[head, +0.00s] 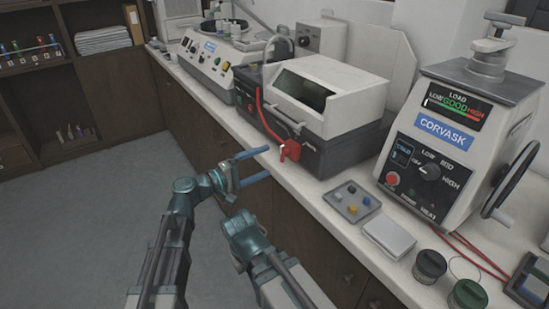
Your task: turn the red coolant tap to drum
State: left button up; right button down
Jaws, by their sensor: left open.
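The red coolant tap (289,150) is on the lower front of the black-based machine with a white hood (328,92). A red hose runs down toward it from the machine's upper left. My left gripper (253,167) has its two blue fingers apart with nothing between them. The fingers point right toward the tap, and a gap shows between their tips and it. The tap's position markings are too small to read. My right arm (255,255) shows at the bottom middle, but I cannot see its gripper fingers.
The white counter (312,190) runs diagonally, with dark cabinets below. Right of the tap are a small tray (352,213) with coloured pieces, a pale flat box (389,237) and the Corvask press (450,145). Dark round containers (429,266) stand at the front right. The floor at left is clear.

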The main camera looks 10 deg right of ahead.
pick_arm(q)
jog(key=v, duration=0.7)
jog(key=shift+a, duration=0.15)
jog(key=s+a+f+m+g+y, duration=0.2)
jog(key=s+a+f+y, duration=0.4)
jog(key=f, duration=0.4)
jog(key=s+a+f+m+g+y, duration=0.2)
jog(key=s+a+f+y, duration=0.3)
jog(key=a+f, duration=0.4)
jog(key=s+a+f+g+y, duration=0.1)
jog(key=s+a+f+y, duration=0.15)
jog(key=a+y, duration=0.45)
jog(key=s+d+r+m+p, duration=0.1)
jog(key=s+d+r+p, duration=0.1)
jog(key=r+p, duration=0.4)
jog(key=s+d+r+m+g+p, duration=0.1)
jog(key=d+r+p, duration=0.3)
jog(key=r+p, duration=0.2)
jog(key=s+d+r+m+p, duration=0.1)
jog(key=s+d+r+p, duration=0.1)
jog(key=d+r+p, duration=0.2)
notch_tip(320, 180, up, 3)
jog(key=p, duration=0.3)
jog(key=shift+s+m+p, duration=0.3)
jog(key=shift+m, duration=0.1)
